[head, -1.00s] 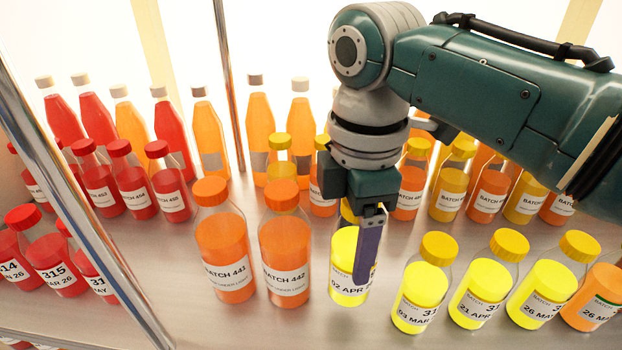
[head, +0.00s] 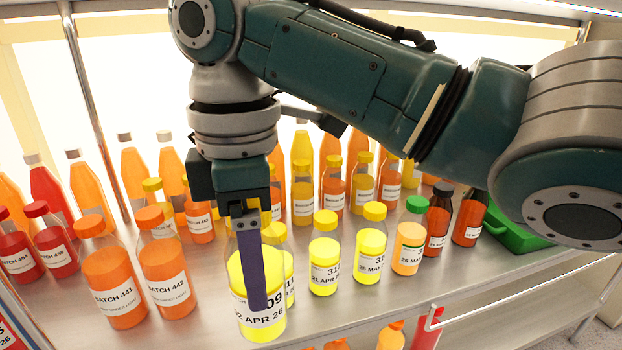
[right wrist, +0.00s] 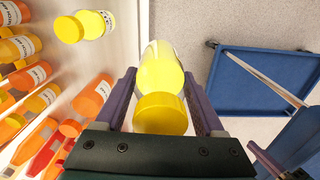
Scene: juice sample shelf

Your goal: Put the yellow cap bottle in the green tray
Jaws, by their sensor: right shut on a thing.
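A yellow cap bottle of yellow juice (head: 257,315) is held by my right gripper (head: 254,265) near the front edge of the shelf in the head view. In the right wrist view the bottle (right wrist: 162,72) sits between the two purple fingers of the gripper (right wrist: 162,95), its yellow cap towards the camera. The green tray (head: 515,232) is at the right end of the shelf, partly hidden behind my right arm and dark-capped bottles.
Orange-capped bottles (head: 165,270) stand left of the held bottle. Yellow-capped bottles (head: 323,255), a green-capped bottle (head: 410,240) and dark-capped bottles (head: 468,218) stand between it and the tray. A blue cart (right wrist: 260,82) shows on the floor in the right wrist view.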

